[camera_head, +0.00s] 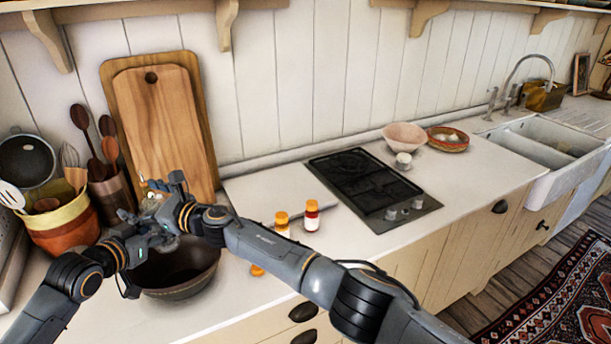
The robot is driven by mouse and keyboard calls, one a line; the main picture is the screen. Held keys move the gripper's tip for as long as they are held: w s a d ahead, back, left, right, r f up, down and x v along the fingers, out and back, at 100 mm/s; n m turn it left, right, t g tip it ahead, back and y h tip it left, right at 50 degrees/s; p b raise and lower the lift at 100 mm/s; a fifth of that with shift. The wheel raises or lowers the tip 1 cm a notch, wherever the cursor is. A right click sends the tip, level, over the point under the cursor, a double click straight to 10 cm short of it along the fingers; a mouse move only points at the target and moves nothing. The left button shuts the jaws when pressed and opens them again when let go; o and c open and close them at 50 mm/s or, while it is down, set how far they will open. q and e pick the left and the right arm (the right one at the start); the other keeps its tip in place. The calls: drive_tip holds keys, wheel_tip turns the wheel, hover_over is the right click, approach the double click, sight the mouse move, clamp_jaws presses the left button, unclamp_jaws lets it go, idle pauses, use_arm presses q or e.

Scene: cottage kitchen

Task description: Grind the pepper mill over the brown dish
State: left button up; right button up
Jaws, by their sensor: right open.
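The brown dish (180,288) is a dark round bowl on the counter at the lower left, below both grippers. My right gripper (160,196) is above the dish's back left side, its fingers open. My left gripper (135,238) is just below and left of it, over the dish's left rim. The two overlap in the picture, and the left fingers are too cluttered to read. I cannot make out the pepper mill clearly; the grippers may be hiding it.
Small orange-capped jars (311,215) stand behind my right forearm. A utensil pot (110,195), a striped basket (65,222) and cutting boards (160,120) stand at the left. A black cooktop (365,182), a pink bowl (404,136) and a sink (545,150) are at the right.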

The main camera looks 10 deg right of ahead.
drive_tip(key=shift+s+d+r+n+g+y, duration=0.1)
drive_tip(key=shift+s+d+n+g+y, duration=0.65)
drive_tip(key=shift+g, duration=0.45)
drive_tip(key=v, duration=1.1)
drive_tip(key=w+d+m+t+h, duration=0.2)
drive_tip(key=w+d+m+t, duration=0.1)
drive_tip(key=d+m, duration=0.4)
drive_tip(key=w+d+m+t+h, duration=0.2)
drive_tip(key=w+d+m+t, duration=0.1)
drive_tip(key=d+m, duration=0.5)
drive_tip(key=w+d+m+t+h, duration=0.3)
drive_tip(key=d+m+t, duration=0.2)
drive_tip(key=d+m, duration=0.3)
drive_tip(key=d+f, duration=0.1)
drive_tip(key=d, duration=0.2)
drive_tip(key=shift+w+d+t, duration=0.3)
drive_tip(key=shift+w, duration=0.1)
drive_tip(key=shift+c, duration=1.1)
